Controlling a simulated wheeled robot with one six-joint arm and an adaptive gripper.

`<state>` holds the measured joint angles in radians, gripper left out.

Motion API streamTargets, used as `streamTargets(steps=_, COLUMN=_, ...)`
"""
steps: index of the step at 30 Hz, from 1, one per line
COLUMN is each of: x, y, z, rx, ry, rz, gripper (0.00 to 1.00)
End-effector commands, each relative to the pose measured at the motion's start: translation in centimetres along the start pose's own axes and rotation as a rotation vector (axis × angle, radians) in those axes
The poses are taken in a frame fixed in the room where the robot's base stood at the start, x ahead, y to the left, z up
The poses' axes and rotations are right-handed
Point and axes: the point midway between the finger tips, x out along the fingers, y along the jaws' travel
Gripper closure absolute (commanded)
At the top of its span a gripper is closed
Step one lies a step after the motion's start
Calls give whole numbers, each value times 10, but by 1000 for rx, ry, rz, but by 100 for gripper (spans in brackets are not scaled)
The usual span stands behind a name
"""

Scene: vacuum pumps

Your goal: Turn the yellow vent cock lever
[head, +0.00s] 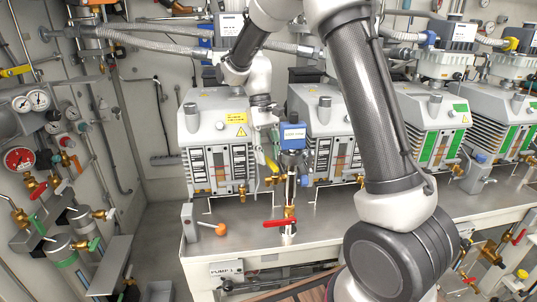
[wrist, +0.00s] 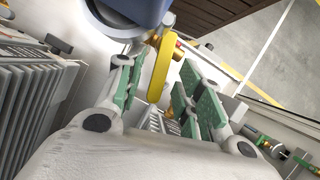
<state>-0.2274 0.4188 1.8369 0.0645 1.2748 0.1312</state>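The yellow vent cock lever (wrist: 160,68) shows in the wrist view as a long flat yellow handle on a brass fitting (wrist: 178,50). My gripper (wrist: 158,92) is open, with green pads on its fingers. The lever's lower end appears between the pads, with gaps on both sides; I cannot tell its exact depth. In the head view the lever (head: 272,164) shows small, just below my gripper (head: 269,143), between two grey pumps. The brass fitting is hard to make out there.
A blue device (head: 293,135) stands right beside my gripper on a vertical pipe. A grey pump (head: 218,140) with a louvred front is close on the left. A red-handled valve (head: 280,222) and an orange knob (head: 221,229) sit at the bench's front.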

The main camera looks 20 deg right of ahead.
Motion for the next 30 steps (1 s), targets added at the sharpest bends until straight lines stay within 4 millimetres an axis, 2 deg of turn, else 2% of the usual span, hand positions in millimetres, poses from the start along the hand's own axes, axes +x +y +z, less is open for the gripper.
streamTargets(steps=5, x=-21, y=0, z=-1, rx=0, ry=5, rz=-1, gripper=63)
streamTargets(steps=12, x=-75, y=0, z=-1, rx=0, ry=5, rz=-1, gripper=63)
streamTargets(steps=18, x=-108, y=0, z=-1, rx=0, ry=2, rz=-1, gripper=63)
streamTargets(steps=22, x=-118, y=0, z=0, rx=0, ry=1, rz=0, gripper=63)
streamTargets(steps=30, x=-119, y=0, z=0, rx=0, ry=0, rz=0, gripper=63)
